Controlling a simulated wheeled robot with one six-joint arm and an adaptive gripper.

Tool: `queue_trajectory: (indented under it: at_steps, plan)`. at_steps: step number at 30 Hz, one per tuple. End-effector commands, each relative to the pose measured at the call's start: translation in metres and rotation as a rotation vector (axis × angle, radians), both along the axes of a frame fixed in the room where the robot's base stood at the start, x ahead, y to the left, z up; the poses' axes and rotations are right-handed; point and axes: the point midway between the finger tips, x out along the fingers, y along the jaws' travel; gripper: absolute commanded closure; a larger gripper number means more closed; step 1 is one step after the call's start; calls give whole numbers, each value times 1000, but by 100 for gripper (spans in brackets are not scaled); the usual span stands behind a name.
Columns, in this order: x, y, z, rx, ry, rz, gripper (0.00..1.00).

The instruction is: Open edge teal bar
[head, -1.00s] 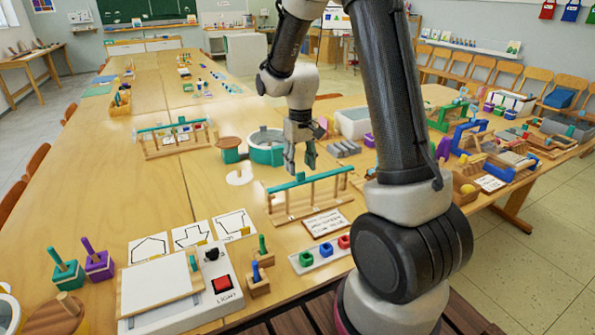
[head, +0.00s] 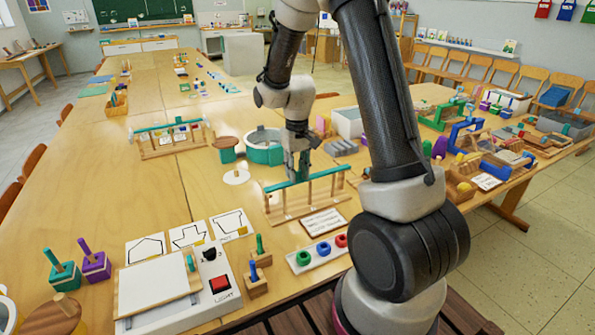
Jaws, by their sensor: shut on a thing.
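The teal bar (head: 328,172) runs along the top of a small wooden frame (head: 292,213) with upright posts, standing on the table in the middle of the head view. My gripper (head: 301,173) points down at the bar from above and is shut on it a little left of its middle. The fingers hide the part of the bar between them, including a small raised piece there. The bar's two ends still rest at the top of the frame.
A lettered card (head: 324,222) lies just in front of the frame. A white tray with coloured rings (head: 323,250) and a light box (head: 172,289) are nearer. A teal round container (head: 264,148) and a second teal-topped frame (head: 172,142) stand behind.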

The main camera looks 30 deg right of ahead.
Motion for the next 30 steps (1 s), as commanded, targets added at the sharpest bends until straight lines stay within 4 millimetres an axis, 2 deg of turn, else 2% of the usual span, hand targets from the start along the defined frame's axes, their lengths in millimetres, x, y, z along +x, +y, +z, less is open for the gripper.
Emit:
queue_trajectory:
  at_steps: [6, 9, 19, 20, 23, 30]
  plan:
    - [40, 0, 0, 0, -1, 0, 100]
    - [54, 0, 0, 0, -2, 0, 100]
    - [59, 0, 1, 0, -2, 0, 100]
    - [59, 0, 1, 0, -2, 0, 72]
    - [59, 0, 1, 0, -2, 0, 53]
    - [58, 0, 0, 0, -1, 0, 52]
